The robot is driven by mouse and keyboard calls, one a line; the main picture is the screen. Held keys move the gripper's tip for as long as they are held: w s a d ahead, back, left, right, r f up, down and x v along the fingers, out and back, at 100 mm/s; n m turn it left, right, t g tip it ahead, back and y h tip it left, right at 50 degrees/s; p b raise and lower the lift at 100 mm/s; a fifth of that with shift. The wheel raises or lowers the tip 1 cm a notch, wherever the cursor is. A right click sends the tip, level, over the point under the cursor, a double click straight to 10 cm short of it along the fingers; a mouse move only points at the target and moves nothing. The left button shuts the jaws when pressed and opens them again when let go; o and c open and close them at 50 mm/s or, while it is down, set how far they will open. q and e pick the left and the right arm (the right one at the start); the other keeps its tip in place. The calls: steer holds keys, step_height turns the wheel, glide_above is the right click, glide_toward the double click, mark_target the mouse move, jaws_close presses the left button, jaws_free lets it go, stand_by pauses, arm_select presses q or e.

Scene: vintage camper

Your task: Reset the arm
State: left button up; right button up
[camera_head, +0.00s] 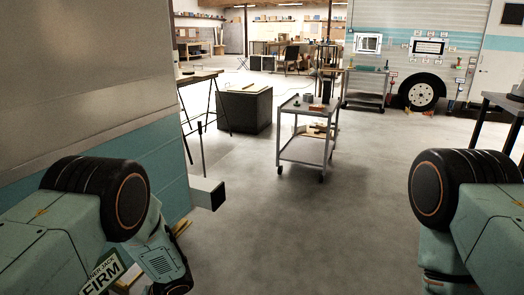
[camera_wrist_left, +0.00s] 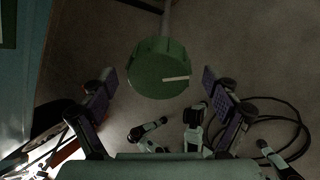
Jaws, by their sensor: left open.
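In the left wrist view my left gripper (camera_wrist_left: 158,77) is open, with one dark finger on each side of the picture. A round green knob-like piece (camera_wrist_left: 158,68) with a pale line on its face shows between and beyond the fingers. It sits at the end of a grey bar, and I see a gap between it and each finger. I cannot tell how far it is from the fingertips. In the head view teal arm or body parts of mine with black round ends fill both lower corners. Neither gripper shows clearly there.
A grey wheeled cart (camera_head: 306,135) stands ahead on open concrete floor. A dark box (camera_head: 244,108) is left of it. A camper wall (camera_head: 90,70) is close on the left. A silver trailer (camera_head: 420,60) stands at the back right. A black cable (camera_wrist_left: 285,105) shows in the wrist view.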

arm_select(q)
steer(key=w+v, duration=0.1)
steer(key=v, duration=0.9)
steer(key=x, duration=0.7)
steer(key=s+x, duration=0.1)
steer(key=x, duration=0.3)
steer(key=shift+s+a+f, duration=0.1)
steer(key=shift+a+f, duration=0.05)
steer(key=shift+f, duration=0.1)
steer(key=shift+a+f+n, duration=0.1)
steer(key=shift+n, duration=0.2)
steer(key=n, duration=0.3)
steer(key=shift+h, duration=0.3)
steer(key=shift+n, duration=1)
steer(key=shift+n+b, duration=0.45)
steer(key=shift+n, duration=0.65)
steer(key=shift+r+h, duration=0.3)
steer(key=shift+r, duration=0.05)
steer(key=p+v, duration=0.3)
steer(key=v, duration=0.4)
steer(key=shift+r, duration=0.2)
steer(key=shift+d+f+n+t+h, duration=0.15)
steer(key=shift+d+f+n+h, duration=0.1)
steer(key=shift+d+n, duration=0.25)
steer(key=shift+d+f+n+t+h, duration=0.15)
steer(key=shift+d+n+h, duration=0.15)
steer(key=shift+n, duration=0.3)
steer(key=shift+f, duration=0.1)
